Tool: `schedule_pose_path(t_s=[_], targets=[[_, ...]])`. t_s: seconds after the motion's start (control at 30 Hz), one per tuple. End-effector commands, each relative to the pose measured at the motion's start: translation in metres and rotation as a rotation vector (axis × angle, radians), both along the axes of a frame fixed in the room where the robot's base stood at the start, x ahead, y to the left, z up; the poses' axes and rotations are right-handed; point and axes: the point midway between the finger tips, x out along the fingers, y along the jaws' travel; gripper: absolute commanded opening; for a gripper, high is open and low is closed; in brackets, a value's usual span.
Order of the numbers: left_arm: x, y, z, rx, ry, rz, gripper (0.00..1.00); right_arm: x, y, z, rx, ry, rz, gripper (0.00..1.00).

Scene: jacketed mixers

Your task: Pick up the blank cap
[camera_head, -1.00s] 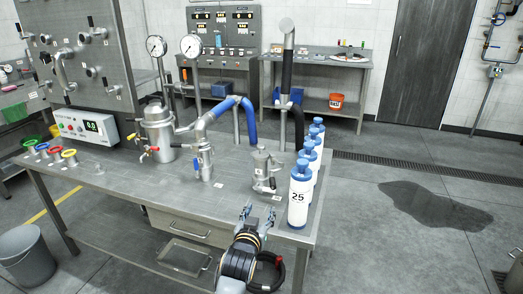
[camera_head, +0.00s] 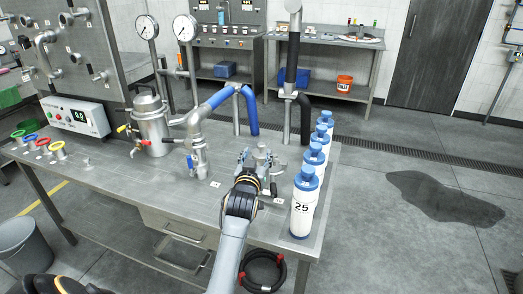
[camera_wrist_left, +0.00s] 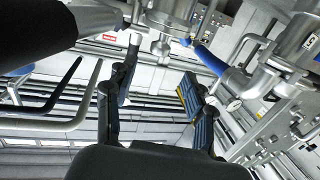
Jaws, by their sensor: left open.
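My left gripper (camera_head: 258,163) reaches over the front edge of the bench. Its fingers are apart around the front of a small steel vessel (camera_head: 263,155), which they partly cover. In the left wrist view the open fingers (camera_wrist_left: 158,86) have nothing between their tips. Beyond them a short steel fitting (camera_wrist_left: 160,47) hangs under a round steel body. I cannot tell for sure whether this fitting is the blank cap; the head view shows no clear blank cap. My right gripper is not in view.
White bottles with blue caps (camera_head: 304,203) stand in a row close to the right of the gripper. A steel pipe with a blue hose (camera_head: 222,98) stands left of the vessel. A jacketed pot (camera_head: 150,125) and a control box (camera_head: 76,115) are farther left.

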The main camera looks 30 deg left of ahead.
Motion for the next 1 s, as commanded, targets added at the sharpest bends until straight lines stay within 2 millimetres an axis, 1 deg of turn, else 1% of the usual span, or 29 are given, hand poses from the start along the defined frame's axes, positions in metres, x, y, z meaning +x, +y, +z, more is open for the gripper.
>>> schedule_pose_path(t_s=[0.03, 0.17, 0.27, 0.4, 0.63, 0.77, 0.97, 1.0], targets=[[0.007, 0.004, 0.000, 0.001, 0.000, 0.001, 0.54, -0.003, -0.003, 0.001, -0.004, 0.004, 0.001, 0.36], [0.017, 0.008, -0.001, -0.001, 0.000, 0.000, 0.54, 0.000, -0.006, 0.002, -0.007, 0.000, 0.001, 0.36], [0.021, 0.010, -0.001, -0.001, 0.001, 0.001, 0.54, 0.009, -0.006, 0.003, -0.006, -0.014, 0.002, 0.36], [0.034, 0.014, -0.001, -0.001, 0.000, 0.000, 0.54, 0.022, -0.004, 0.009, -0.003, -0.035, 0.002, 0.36], [0.061, 0.025, -0.005, 0.000, 0.001, 0.000, 0.54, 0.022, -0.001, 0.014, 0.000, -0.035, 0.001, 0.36], [0.066, 0.028, -0.006, 0.000, 0.001, 0.000, 0.54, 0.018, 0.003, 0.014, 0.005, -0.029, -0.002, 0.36], [0.067, 0.028, -0.006, -0.001, 0.000, 0.000, 0.54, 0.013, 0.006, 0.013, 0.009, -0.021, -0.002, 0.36], [0.067, 0.028, -0.006, 0.000, 0.000, 0.000, 0.52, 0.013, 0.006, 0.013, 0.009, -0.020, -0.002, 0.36]])
